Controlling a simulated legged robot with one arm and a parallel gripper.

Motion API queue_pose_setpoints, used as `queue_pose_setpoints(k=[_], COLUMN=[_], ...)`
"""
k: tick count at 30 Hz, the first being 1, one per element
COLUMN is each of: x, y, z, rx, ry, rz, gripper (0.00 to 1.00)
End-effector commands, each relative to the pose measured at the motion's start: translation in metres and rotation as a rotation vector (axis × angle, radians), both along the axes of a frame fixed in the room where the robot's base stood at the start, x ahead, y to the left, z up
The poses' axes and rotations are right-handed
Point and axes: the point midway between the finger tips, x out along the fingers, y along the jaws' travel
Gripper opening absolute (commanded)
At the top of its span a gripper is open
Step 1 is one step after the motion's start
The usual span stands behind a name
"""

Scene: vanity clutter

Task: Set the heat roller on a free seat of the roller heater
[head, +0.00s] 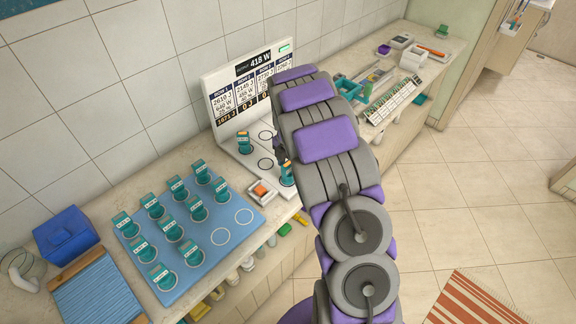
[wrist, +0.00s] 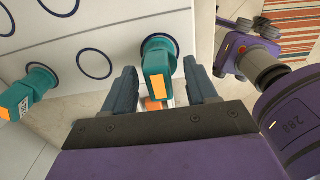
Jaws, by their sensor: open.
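The roller heater (head: 252,165) is a white base with ringed seats and an upright display panel reading 418 W. One teal heat roller (head: 243,142) stands on it toward the back left. Another teal roller (head: 287,173) stands near the front right edge, partly hidden by my arm. In the wrist view this roller (wrist: 156,72) stands over a ringed seat, between the fingers of my gripper (wrist: 160,88). The fingers are open, with visible gaps on both sides. The other roller (wrist: 22,92) is at the far left.
A blue tray (head: 232,262) holds several teal rollers and has some empty rings at right. A small box with an orange switch (head: 262,190) sits before the heater. Keyboard-like item (head: 395,98) is right.

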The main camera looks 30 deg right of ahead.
Motion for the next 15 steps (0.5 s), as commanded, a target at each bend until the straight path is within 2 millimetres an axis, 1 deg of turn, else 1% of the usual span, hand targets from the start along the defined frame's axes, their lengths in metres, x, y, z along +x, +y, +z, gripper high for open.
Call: queue_pose_setpoints(k=[1, 9, 12, 15], x=[0.001, 0.001, 0.001, 0.001], y=[0.001, 0.001, 0.000, 0.000], z=[0.010, 0.065, 0.083, 0.097], rx=[-0.001, -0.001, 0.001, -0.001], ry=[-0.003, -0.003, -0.002, -0.004], rz=[0.001, 0.002, 0.001, 0.000], gripper=[0.57, 0.57, 0.57, 0.57])
